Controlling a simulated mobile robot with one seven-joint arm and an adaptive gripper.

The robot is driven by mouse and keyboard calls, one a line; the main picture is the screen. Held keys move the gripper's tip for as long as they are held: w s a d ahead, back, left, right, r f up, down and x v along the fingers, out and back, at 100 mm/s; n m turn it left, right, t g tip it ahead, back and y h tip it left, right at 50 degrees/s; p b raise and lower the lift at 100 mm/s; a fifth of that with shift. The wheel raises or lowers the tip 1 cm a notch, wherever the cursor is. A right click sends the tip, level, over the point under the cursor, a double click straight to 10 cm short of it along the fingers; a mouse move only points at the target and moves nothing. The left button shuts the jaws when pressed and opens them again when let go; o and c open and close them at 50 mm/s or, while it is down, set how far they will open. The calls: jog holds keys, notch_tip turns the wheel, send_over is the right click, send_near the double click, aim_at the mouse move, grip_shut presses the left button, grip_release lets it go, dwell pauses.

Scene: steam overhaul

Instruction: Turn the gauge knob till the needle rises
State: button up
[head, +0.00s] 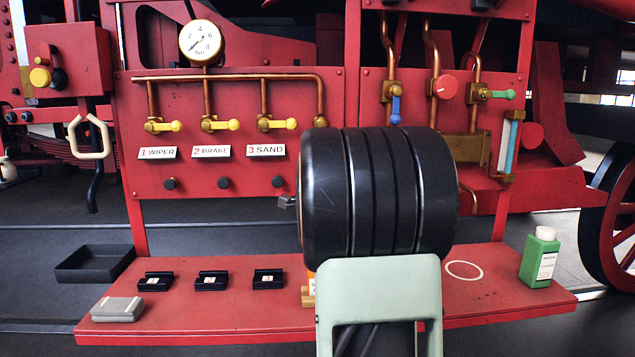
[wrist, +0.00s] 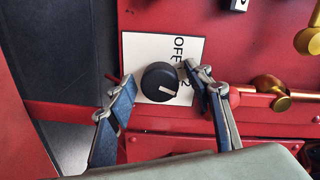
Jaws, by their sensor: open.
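A round black knob (wrist: 160,83) with a white pointer mark sits on a white plate (wrist: 147,50) in the wrist view. The plate reads "OFF", with a "2" partly hidden. My gripper (wrist: 159,76) is open, with one finger on each side of the knob; I cannot tell whether either finger touches it. In the head view the knob is hidden behind my arm. The round gauge (head: 201,41) with a white face and brass rim stands at the upper left. Its thin dark needle appears to point to the lower left, near the low end.
Yellow-handled valves (head: 221,124) stand above labels for wiper, brake and sand on the red panel. The red shelf (head: 226,329) below holds small black blocks (head: 211,281), a grey box (head: 118,309) and a green bottle (head: 540,258). A black tray (head: 95,264) is at left.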

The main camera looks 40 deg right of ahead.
jog(key=v, duration=1.2)
jog(key=shift+d, duration=0.1)
